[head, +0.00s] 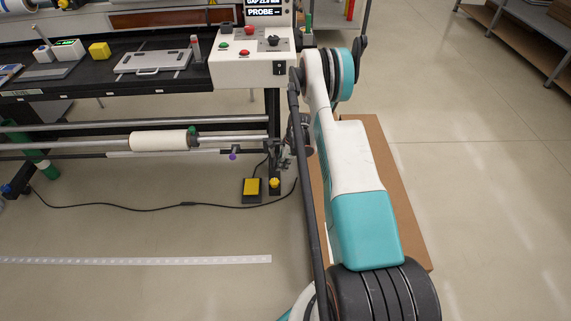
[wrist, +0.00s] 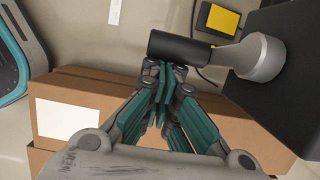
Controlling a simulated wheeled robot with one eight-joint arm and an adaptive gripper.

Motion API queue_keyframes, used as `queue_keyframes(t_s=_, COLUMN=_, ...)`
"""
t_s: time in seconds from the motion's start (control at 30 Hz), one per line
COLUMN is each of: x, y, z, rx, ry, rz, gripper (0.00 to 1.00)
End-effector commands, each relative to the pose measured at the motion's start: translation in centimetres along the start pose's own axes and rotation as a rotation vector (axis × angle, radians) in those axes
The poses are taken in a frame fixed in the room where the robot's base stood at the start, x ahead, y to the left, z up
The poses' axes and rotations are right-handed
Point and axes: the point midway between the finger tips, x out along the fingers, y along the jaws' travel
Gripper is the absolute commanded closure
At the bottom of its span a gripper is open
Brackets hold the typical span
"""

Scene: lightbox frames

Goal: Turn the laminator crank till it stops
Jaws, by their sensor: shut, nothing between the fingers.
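The crank shows in the wrist view as a black cylindrical grip (wrist: 180,48) on a pale metal arm with a round hub (wrist: 262,58), beside a dark machine end (wrist: 292,85). My gripper (wrist: 165,75) is shut and empty. Its fingertips are just below the grip in the picture, close to it and not around it; I cannot tell if they touch. In the head view my gripper (head: 286,152) is small and partly hidden by my arm at the end of the laminator (head: 240,70). The crank cannot be made out clearly there.
Cardboard boxes (wrist: 95,95) lie below my gripper in the wrist view; their brown top (head: 400,185) shows beside my arm. A yellow pedal (head: 252,188) and its cable lie on the floor. A white roll (head: 160,141) sits on the lower bar. Open floor lies right.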

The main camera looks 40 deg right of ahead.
Motion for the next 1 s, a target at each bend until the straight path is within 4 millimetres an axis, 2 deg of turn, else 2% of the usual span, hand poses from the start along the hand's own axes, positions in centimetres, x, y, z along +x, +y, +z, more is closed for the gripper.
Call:
queue_keyframes(t_s=0.2, x=1.1, y=0.0, z=1.1, rx=-0.002, ry=0.0, rz=0.0, gripper=1.0)
queue_keyframes(t_s=0.4, x=1.7, y=0.0, z=1.8, rx=0.001, ry=-0.154, rz=-0.001, gripper=1.0)
queue_keyframes(t_s=1.0, x=2.2, y=0.0, z=3.1, rx=-0.001, ry=-0.331, rz=0.0, gripper=1.0)
